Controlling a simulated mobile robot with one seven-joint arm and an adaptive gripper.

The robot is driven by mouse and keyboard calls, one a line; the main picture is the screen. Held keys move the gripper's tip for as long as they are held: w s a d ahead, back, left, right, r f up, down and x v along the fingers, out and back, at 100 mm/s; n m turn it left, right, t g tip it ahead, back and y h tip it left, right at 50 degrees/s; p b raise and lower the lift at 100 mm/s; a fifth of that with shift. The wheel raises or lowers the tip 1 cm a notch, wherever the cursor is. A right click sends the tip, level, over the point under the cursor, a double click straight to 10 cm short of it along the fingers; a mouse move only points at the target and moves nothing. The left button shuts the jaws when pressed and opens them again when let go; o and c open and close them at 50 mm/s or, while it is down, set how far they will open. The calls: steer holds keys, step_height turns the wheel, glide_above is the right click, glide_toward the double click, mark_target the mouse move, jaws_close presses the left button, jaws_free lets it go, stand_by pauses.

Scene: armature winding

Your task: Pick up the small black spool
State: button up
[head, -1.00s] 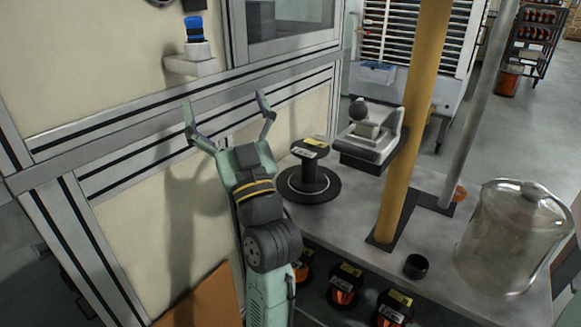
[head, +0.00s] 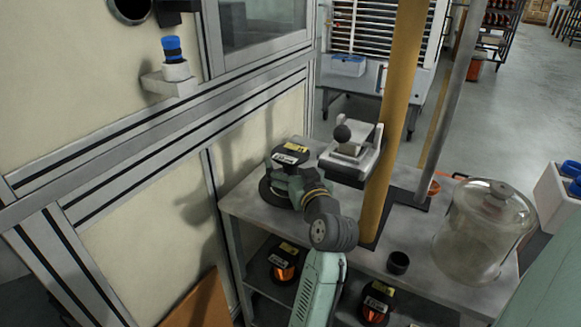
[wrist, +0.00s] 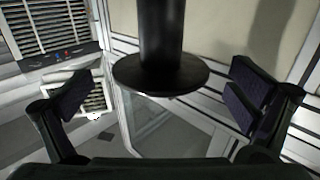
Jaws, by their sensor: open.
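The black spool (head: 290,153) stands upright at the left end of the grey table, with a yellow and white label on its top. Its wide dark base shows to the left of my gripper (head: 290,178), which is at the spool and hides part of its stem. In the wrist view, the spool's dark stem and round flange (wrist: 160,76) are between the two fingers of my gripper (wrist: 163,95). The fingers are spread wide, with a visible gap on each side of the flange. I cannot see any finger touching the spool.
A yellow post (head: 398,110) rises from the table (head: 345,245) just right of my arm. A grey device with a black knob (head: 345,150) stands behind. A small black cup (head: 398,262) and a glass jar (head: 484,235) are at right. Spools with orange winding (head: 377,303) lie on the shelf below.

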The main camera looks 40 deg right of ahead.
mark_target(285, 145)
steer(key=shift+p+x, duration=0.35)
steer(key=shift+x, duration=1.5)
steer(key=c, duration=1.2)
